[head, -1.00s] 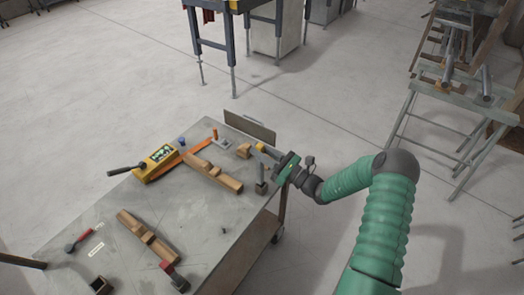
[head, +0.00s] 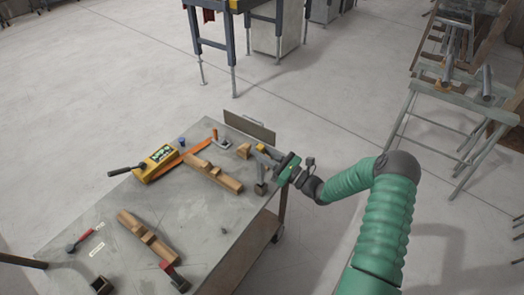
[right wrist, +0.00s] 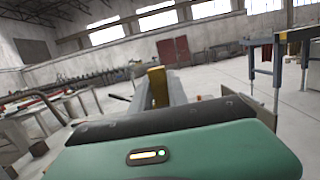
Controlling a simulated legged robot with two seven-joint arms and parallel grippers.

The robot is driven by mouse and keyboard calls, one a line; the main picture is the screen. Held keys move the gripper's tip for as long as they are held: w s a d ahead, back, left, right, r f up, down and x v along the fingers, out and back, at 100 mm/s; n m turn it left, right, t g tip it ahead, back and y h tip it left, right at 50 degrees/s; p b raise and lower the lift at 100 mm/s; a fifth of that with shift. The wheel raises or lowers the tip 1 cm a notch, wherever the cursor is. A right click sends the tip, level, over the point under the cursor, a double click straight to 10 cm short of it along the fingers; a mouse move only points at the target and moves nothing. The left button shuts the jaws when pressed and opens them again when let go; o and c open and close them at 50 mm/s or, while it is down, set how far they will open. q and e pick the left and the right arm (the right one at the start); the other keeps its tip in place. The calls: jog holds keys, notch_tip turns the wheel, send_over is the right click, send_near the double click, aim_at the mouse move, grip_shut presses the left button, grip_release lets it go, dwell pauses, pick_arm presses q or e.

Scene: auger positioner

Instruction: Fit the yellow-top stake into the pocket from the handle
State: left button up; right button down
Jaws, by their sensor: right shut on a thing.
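My right gripper (head: 264,163) comes in from the right over the far right edge of the metal table. It is shut on the yellow-top stake (head: 260,148), whose yellow end shows just past the fingers. In the right wrist view the stake's yellow part (right wrist: 157,87) stands upright between the two grey fingers. The stake's lower part is hidden, and I cannot tell whether it touches anything. A small wooden block (head: 243,150) is just left of the gripper. I cannot make out the pocket for certain.
The metal table (head: 195,215) holds a yellow control box (head: 157,163), an orange clamp (head: 200,149), a wooden piece (head: 217,174), another wooden piece (head: 150,237) and a red-handled tool (head: 80,240). An upright panel (head: 250,126) stands at the back edge. The table's middle is clear.

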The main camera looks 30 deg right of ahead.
jog(key=shift+d, duration=0.15)
dwell(0.3)
jog(key=shift+f+b, duration=1.75)
jog(key=shift+f, duration=1.2)
jog(key=c, duration=1.2)
grip_release()
jog(key=v, duration=1.6)
jog(key=shift+s+f+b, duration=0.2)
jog(key=shift+s+b, duration=0.2)
